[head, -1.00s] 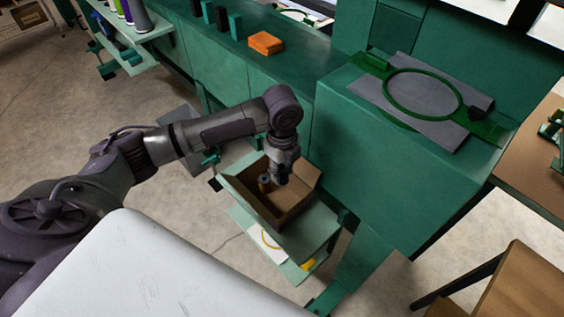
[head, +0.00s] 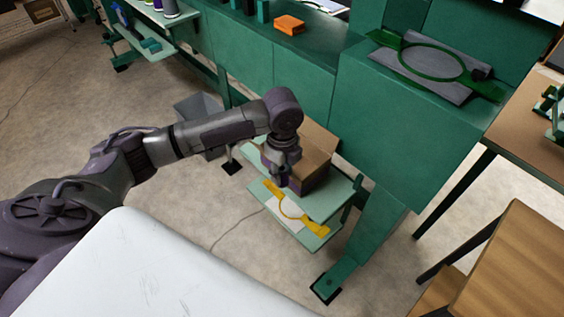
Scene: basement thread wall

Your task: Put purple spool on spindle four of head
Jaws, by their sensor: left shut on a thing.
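My left gripper (head: 279,180) hangs pointing down in front of the open cardboard box (head: 318,140) in the head view. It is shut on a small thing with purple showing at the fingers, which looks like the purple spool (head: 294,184). The gripper hides most of it. Several spools (head: 170,8), one of them purple, stand on a pale green shelf at the top left, cut by the picture edge. I cannot make out spindle four of the head. My right gripper is not in view.
A green hoop (head: 432,62) on grey cloth and an orange block (head: 289,25) lie on the green machine. A grey bin (head: 200,120) stands behind my arm.

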